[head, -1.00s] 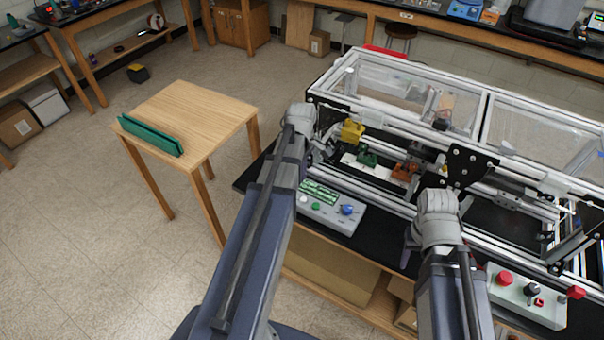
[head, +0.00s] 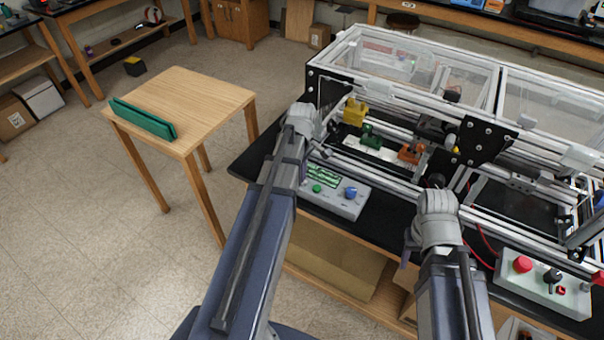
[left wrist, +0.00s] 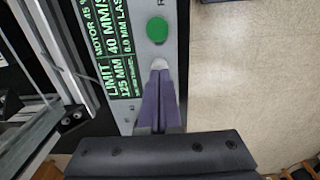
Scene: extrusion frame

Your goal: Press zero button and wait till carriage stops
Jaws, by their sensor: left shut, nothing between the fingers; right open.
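The control box (head: 335,203) sits on the black bench top with a green-lit display (head: 322,176), a green button (head: 317,188) and a blue knob (head: 351,192). In the left wrist view, my left gripper (left wrist: 160,74) is shut and empty. Its fingertips are at a white button (left wrist: 160,63) beside the green one; I cannot tell if they press it. The white button's label is not visible. The black bolted plate (head: 485,140) on the rails looks like the carriage. My right gripper (head: 408,248) is open, low before the bench.
The extrusion frame (head: 400,183) with clear covers fills the right. Yellow (head: 354,111), green (head: 371,135) and orange (head: 411,152) blocks stand inside. A second box (head: 545,285) with a red button is at lower right. A wooden table (head: 190,95) stands left.

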